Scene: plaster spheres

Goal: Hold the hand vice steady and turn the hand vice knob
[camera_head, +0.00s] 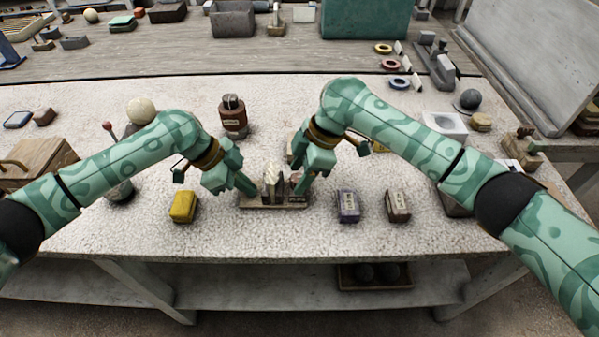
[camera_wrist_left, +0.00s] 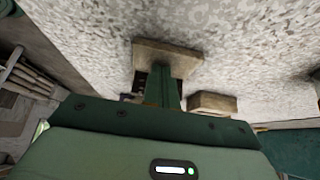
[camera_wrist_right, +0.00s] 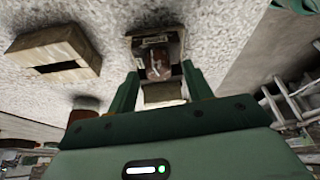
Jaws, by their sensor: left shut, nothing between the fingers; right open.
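The hand vice (camera_head: 271,180) stands upright on a wooden base (camera_head: 262,206) near the table's front. My left gripper (camera_head: 252,192) is shut and empty at the vice's left side, its tip low by the base. In the left wrist view its closed fingers (camera_wrist_left: 166,88) cover most of the vice, and the base (camera_wrist_left: 160,55) shows beyond them. My right gripper (camera_head: 299,186) is open at the vice's right side. In the right wrist view its fingers (camera_wrist_right: 160,92) are spread, with a reddish-brown part (camera_wrist_right: 158,64) of the vice between and beyond them. I cannot tell which part is the knob.
A yellow block (camera_head: 183,206) lies left of the base. A purple block (camera_head: 348,205) and a brown block (camera_head: 398,206) lie to the right. A dark red jar (camera_head: 233,117) stands behind. The speckled table (camera_head: 250,240) is clear in front of the base.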

